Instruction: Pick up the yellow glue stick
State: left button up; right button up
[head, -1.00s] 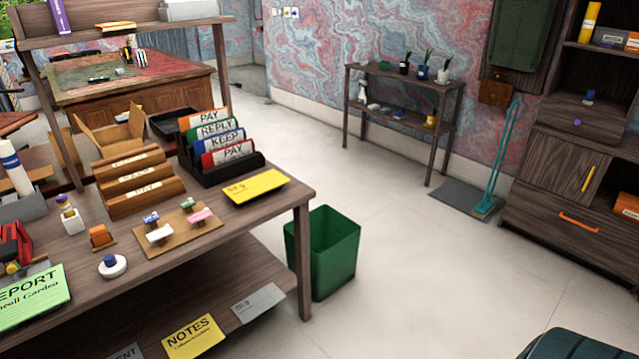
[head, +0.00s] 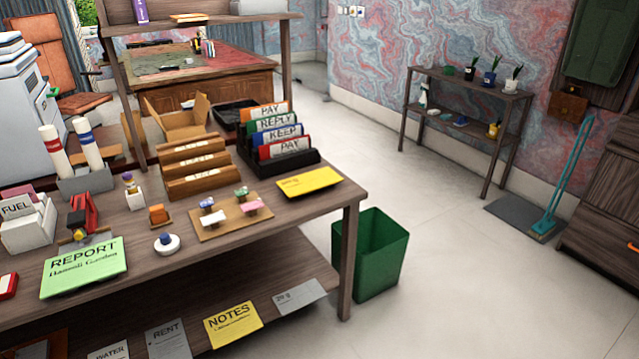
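I cannot make out a yellow glue stick for certain in the head view. The leather desk (head: 262,62) stands at the back with a green and reddish top. A holder with pen-like items (head: 203,42) stands on it, and the other items there are too small to tell. A small yellow part (head: 79,235) shows at the front of a red device (head: 84,212) on the near table, but I cannot tell what it is. Neither of my grippers is in view.
The near wooden table (head: 322,206) holds file racks, stamps, a yellow card (head: 309,181) and a green report (head: 84,266). A green bin (head: 370,255) stands at its right end. A plant shelf (head: 470,84) stands along the wall. The floor (head: 450,240) between is clear.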

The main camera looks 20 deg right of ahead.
aim_at(130, 189)
jog(key=i+j, duration=0.25)
jog(key=i, duration=0.2)
jog(key=i+j+u, duration=0.1)
jog(key=i+j, duration=0.2)
jog(key=i, duration=0.15)
jog(key=i+j, duration=0.2)
jog(key=i, duration=0.25)
jog(key=j+u, duration=0.05)
